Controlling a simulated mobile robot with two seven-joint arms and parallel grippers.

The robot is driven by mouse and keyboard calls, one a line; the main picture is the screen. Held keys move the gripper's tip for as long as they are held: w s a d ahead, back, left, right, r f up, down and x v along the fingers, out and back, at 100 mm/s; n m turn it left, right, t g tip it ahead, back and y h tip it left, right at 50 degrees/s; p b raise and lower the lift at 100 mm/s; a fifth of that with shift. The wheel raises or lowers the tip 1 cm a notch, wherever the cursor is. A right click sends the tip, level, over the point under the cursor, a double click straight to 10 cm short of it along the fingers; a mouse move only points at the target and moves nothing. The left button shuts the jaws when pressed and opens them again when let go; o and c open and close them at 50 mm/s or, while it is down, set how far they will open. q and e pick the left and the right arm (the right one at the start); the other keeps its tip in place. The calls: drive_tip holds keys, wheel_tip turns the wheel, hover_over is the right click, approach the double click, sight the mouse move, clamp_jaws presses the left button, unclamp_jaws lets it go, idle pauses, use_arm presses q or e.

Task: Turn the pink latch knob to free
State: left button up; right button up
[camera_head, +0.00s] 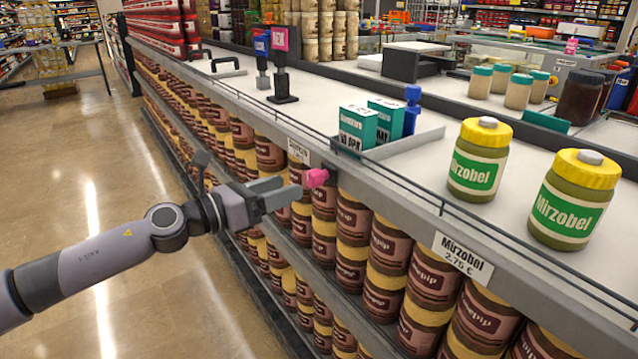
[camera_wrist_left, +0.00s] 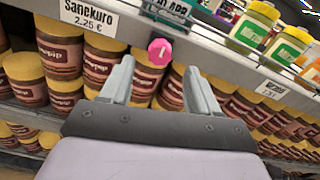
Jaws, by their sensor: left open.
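The pink latch knob (camera_head: 316,178) sticks out from the front edge of the shelf, below the teal boxes. It also shows in the left wrist view (camera_wrist_left: 160,52), with a small pale mark on its face. My left gripper (camera_head: 287,190) is open and empty, just short of the knob on its left. In the left wrist view the two fingers (camera_wrist_left: 160,78) are spread, and the knob appears between and beyond their tips, apart from both. My right gripper is not in view.
Brown-labelled jars (camera_head: 385,255) fill the lower shelves under the knob. Two yellow-lidded Mirzobel jars (camera_head: 478,160) and teal boxes (camera_head: 358,128) stand on top. A thin rail (camera_head: 410,185) and a price tag (camera_head: 463,256) run along the edge. The aisle floor (camera_head: 150,220) is clear.

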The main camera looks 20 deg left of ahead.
sight(308, 179)
use_arm(q)
drive_tip(key=shift+w+d+r, duration=0.1)
drive_tip(key=shift+w+d, duration=0.15)
drive_tip(key=shift+w, duration=0.05)
drive_tip(key=p+x, duration=0.1)
drive_tip(key=x, duration=0.4)
drive_tip(key=shift+w, duration=0.1)
drive_tip(key=shift+w+d, duration=0.3)
drive_tip(key=shift+d, duration=0.05)
drive_tip(key=c, duration=1)
drive_tip(key=shift+c, duration=0.2)
